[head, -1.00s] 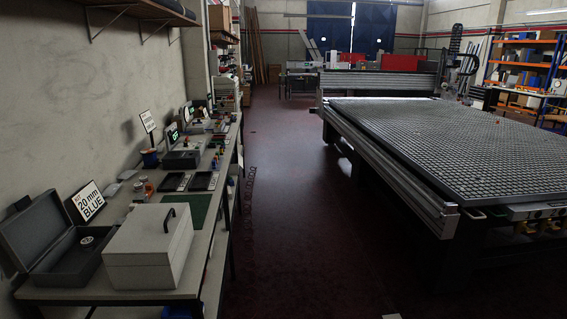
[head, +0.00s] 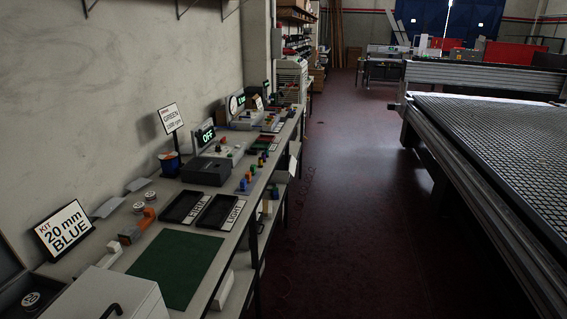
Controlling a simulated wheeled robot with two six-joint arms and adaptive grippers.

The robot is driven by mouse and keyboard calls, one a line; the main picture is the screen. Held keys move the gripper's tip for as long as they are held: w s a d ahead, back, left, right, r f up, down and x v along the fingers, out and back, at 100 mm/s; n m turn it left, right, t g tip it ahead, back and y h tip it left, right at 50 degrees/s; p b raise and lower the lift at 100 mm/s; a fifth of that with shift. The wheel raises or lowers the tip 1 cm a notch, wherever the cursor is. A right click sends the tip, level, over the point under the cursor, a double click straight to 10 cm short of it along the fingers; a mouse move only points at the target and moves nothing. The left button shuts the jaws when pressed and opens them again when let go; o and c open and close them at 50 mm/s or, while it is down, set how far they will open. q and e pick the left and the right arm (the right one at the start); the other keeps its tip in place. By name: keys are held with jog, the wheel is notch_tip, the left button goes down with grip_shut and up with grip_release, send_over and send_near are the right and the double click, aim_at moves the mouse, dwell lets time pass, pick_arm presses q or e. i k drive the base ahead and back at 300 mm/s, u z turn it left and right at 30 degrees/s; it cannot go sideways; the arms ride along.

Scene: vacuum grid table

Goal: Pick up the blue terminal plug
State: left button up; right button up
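In the head view a row of small coloured pieces (head: 254,170), in blue, green and red or orange, stands on the workbench (head: 228,236) along the left wall. Some look blue, but they are too small to tell whether one is the blue terminal plug. Neither of my grippers is in view.
The bench also carries a sign reading "20 mm BLUE" (head: 63,230), a green mat (head: 176,268), two black trays (head: 184,207), a grey box with an "OFF" display (head: 206,171) and a pale case (head: 92,296). Clear floor (head: 330,210) lies between bench and grid table (head: 500,130).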

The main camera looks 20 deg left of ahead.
aim_at(243, 186)
jog(key=i, duration=5.15)
jog(key=u, duration=3.35)
